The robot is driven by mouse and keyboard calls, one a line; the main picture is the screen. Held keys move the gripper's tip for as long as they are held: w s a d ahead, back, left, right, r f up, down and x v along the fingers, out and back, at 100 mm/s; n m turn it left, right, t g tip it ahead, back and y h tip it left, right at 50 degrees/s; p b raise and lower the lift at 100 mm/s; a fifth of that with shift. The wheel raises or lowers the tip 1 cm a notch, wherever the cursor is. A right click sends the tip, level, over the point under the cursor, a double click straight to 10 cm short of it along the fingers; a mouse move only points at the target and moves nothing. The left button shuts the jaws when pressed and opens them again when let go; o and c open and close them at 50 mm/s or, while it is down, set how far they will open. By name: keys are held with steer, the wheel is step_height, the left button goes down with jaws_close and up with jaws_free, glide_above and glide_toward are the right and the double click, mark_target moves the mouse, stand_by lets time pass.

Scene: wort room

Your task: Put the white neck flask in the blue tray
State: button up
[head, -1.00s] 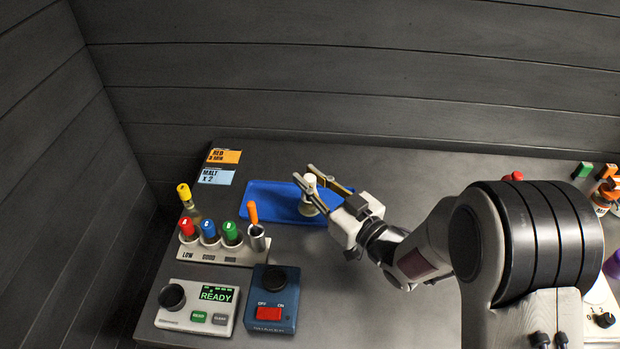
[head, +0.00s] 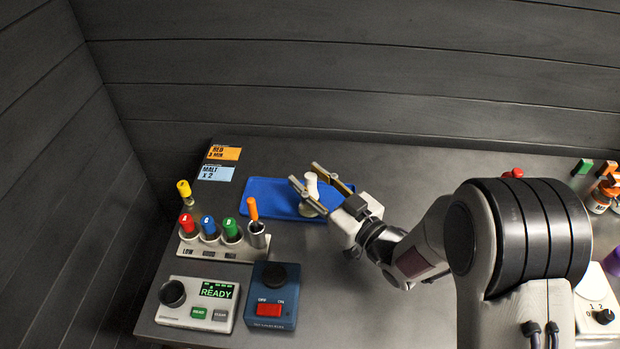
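The white neck flask (head: 311,184) is upright, or nearly so, at the right part of the blue tray (head: 262,198). Its base appears to rest on the tray floor, though a finger partly covers its lower body. My gripper (head: 304,173) reaches in from the right, with one finger on each side of the flask's neck. The fingers are spread wider than the neck, so my gripper looks open around the flask.
A rack (head: 222,247) with red, blue and green capped tubes stands left of the tray, near a control box reading READY (head: 197,304) and a blue switch box (head: 271,296). A red object (head: 513,173) lies behind my arm. The back wall is close behind the table.

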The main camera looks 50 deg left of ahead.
steer(key=shift+r, duration=0.1)
steer(key=shift+r, duration=0.6)
steer(key=d, duration=1.2)
steer(key=shift+w, duration=0.1)
stand_by(0.5)
